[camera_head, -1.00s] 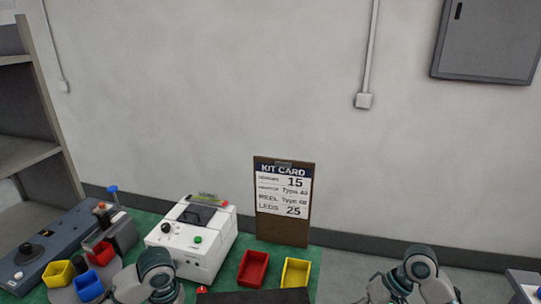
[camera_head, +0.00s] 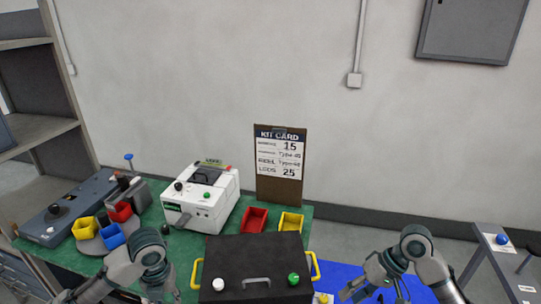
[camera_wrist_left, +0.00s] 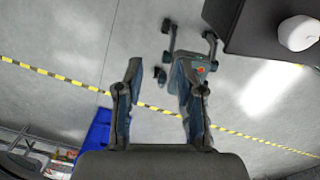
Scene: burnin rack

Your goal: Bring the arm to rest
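My left arm comes in at the lower left of the head view, and its gripper (camera_head: 160,293) is partly cut off by the bottom edge. In the left wrist view the left gripper (camera_wrist_left: 160,68) has its two fingers apart with nothing between them, above the grey floor. My right gripper (camera_head: 372,292) is at the bottom of the head view, right of the black case. Its fingers look spread and I see nothing held, though the tips are near the frame edge.
A green-topped bench (camera_head: 320,212) holds a black case (camera_head: 255,257) with yellow handles, a white machine (camera_head: 200,196), red (camera_head: 254,220) and yellow (camera_head: 291,222) bins, and a kit card (camera_head: 280,165). Grey shelving (camera_head: 40,130) stands left; a grey table (camera_head: 490,240) stands right.

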